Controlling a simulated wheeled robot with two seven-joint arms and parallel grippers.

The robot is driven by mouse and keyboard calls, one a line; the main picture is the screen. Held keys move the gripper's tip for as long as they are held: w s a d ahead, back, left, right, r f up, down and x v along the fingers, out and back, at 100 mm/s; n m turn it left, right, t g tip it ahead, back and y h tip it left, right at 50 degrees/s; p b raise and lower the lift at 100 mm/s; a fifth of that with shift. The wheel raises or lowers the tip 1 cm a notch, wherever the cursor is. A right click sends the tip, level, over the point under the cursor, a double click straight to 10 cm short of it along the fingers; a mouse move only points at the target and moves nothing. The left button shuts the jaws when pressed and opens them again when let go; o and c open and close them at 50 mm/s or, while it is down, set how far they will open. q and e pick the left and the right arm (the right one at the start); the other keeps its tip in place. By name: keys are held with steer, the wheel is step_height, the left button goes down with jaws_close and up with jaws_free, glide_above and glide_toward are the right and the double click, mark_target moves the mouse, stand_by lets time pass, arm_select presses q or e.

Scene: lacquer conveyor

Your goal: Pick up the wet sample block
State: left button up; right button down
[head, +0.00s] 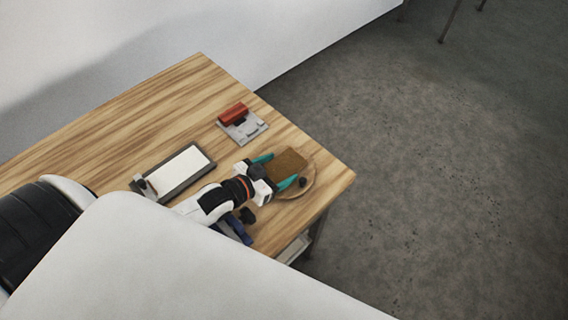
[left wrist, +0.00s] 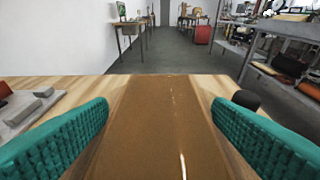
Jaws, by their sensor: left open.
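The sample block is a brown, glossy block (head: 288,161) on a round wooden plate (head: 308,184) near the table's right corner. In the left wrist view the block (left wrist: 158,125) fills the middle, with a bright streak of shine on its top. My left gripper (head: 278,172) is open, with its teal fingers on either side of the block. In the left wrist view the fingers of the left gripper (left wrist: 160,135) stand left and right of the block, with a narrow gap visible on each side. My right gripper is not in view.
A grey metal fixture (head: 243,128) with a red block (head: 233,113) stands behind the plate. A dark-framed white panel (head: 182,171) lies to the left. A small dark knob (head: 303,182) sits beside the block. Bare wooden table (head: 130,125) is free at the back left.

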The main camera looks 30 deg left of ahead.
mark_target(289, 162)
arm_select(q)
steer(key=shift+x, duration=1.2)
steer(key=c, duration=0.8)
